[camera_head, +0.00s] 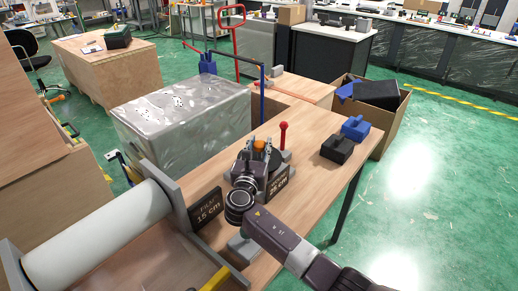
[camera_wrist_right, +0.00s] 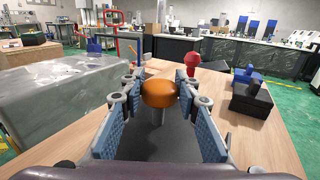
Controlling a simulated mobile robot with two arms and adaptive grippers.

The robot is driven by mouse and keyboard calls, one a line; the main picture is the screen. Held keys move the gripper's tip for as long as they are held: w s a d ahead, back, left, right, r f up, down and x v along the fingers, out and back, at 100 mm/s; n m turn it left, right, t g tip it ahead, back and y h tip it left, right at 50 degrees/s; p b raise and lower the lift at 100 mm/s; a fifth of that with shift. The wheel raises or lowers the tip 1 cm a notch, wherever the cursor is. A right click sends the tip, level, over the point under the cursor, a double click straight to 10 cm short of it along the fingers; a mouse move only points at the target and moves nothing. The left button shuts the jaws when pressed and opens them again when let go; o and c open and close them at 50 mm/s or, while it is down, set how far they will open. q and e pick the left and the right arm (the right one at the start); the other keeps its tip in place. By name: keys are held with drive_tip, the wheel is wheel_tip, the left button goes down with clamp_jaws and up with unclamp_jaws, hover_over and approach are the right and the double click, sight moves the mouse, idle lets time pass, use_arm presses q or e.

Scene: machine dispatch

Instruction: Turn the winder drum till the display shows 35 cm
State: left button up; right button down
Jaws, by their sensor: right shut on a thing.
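An orange knob (camera_head: 260,146) on a short post stands on a dark unit on the wooden table; it also shows in the right wrist view (camera_wrist_right: 159,93). My right gripper (camera_head: 258,150) is shut on the orange knob, with a blue pad at each side of it. A dark sign (camera_head: 279,182) beside the unit carries small text that looks like 25 or 35 cm. Another dark sign (camera_head: 208,207) to the left reads 15 cm. A large white roll (camera_head: 98,240) lies between grey end plates at lower left. My left gripper is not in view.
A red-knobbed lever (camera_head: 283,133) stands just behind the unit. A black block (camera_head: 337,149) and a blue block (camera_head: 355,128) sit at the table's right. A film-wrapped box (camera_head: 185,120) stands behind left, and an open carton (camera_head: 390,121) stands beyond the right edge.

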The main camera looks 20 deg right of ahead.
drive_tip(key=m+g+h+b, duration=0.3)
drive_tip(key=h+b, duration=0.1)
drive_tip(key=shift+a+f+m+g+h, duration=0.1)
drive_tip(key=shift+f+m+g+h, duration=0.05)
drive_tip(key=shift+m+g+h, duration=0.2)
drive_tip(key=shift+m+g+h+b, duration=0.55)
drive_tip(key=shift+m+g+b, duration=0.1)
drive_tip(key=shift+g+b, duration=0.1)
drive_tip(key=shift+r, duration=0.2)
drive_tip(key=c, duration=1.4)
unclamp_jaws()
drive_tip(key=shift+c, duration=0.2)
drive_tip(key=shift+r, duration=0.1)
wheel_tip(320, 180, up, 10)
drive_tip(key=shift+f, duration=0.1)
